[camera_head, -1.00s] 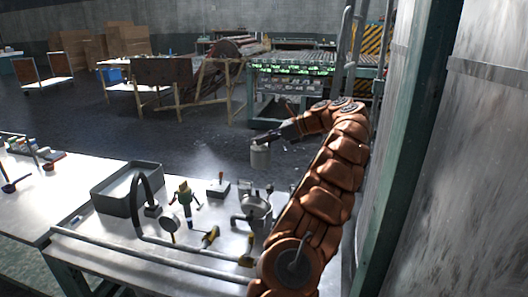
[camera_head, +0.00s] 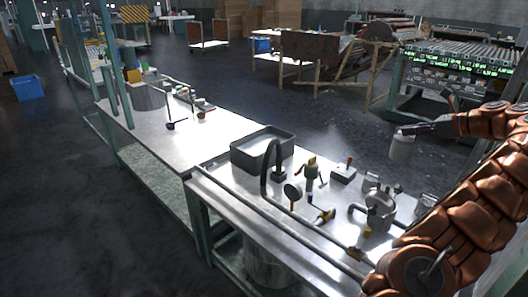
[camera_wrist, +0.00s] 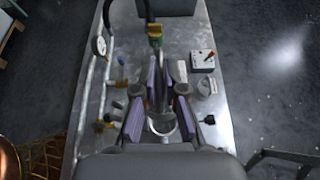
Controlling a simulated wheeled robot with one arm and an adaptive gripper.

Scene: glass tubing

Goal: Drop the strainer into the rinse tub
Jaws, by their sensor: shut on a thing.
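My gripper (camera_head: 408,130) is at the right in the head view, raised beyond the bench's far edge. It is shut on the strainer (camera_head: 402,147), which shows as a pale grey cylinder hanging below the fingers. In the wrist view my gripper (camera_wrist: 161,88) has purple finger pads, and a curved, pale rim of the strainer (camera_wrist: 160,127) shows between them. The rinse tub (camera_head: 243,158) is a grey rectangular open box with a bright inside, on the bench to the left of the strainer and well apart from it. A dark curved pipe stands in front of the tub.
The metal bench (camera_head: 265,216) carries a round gauge (camera_head: 292,192), a green and brass fitting (camera_head: 311,174), a small switch box (camera_head: 343,174) and a grey pot (camera_head: 380,211). A long rail runs along its near edge. Dark open floor (camera_head: 330,120) lies beyond it.

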